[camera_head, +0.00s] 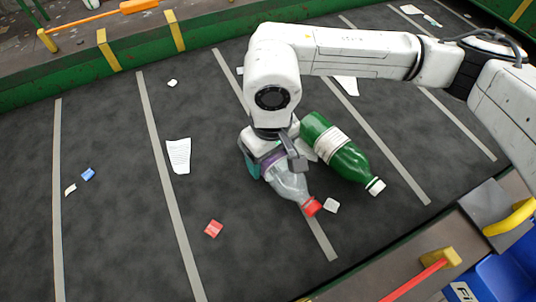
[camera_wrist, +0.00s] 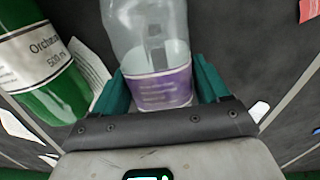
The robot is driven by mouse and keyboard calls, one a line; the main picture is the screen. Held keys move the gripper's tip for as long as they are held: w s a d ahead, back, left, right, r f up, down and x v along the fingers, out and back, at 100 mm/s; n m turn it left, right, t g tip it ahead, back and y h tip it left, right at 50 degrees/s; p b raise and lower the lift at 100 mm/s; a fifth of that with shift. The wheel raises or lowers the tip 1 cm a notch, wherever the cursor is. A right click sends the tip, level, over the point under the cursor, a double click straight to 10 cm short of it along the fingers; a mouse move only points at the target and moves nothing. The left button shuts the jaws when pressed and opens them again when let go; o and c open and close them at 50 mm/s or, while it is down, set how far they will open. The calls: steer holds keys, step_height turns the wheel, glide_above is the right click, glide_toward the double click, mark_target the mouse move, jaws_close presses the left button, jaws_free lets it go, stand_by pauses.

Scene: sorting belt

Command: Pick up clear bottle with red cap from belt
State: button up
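The clear bottle (camera_head: 288,183) with a red cap (camera_head: 312,206) and a purple label lies on the dark belt, its cap toward the lower right in the head view. My gripper (camera_head: 270,160) is down over its label end. In the wrist view the clear bottle (camera_wrist: 150,25) lies between the two green fingers (camera_wrist: 160,82), one on each side of the purple label (camera_wrist: 162,90). The fingers look close to its sides, but whether they press on it cannot be told. The bottle's base is hidden by my gripper.
A green bottle (camera_head: 335,150) with a white cap lies just right of the clear one; it also shows in the wrist view (camera_wrist: 45,70). Paper and small scraps, including a red piece (camera_head: 214,229), lie on the belt (camera_head: 110,200). The belt's left part is mostly clear.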

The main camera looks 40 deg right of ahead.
steer(key=c, duration=0.6)
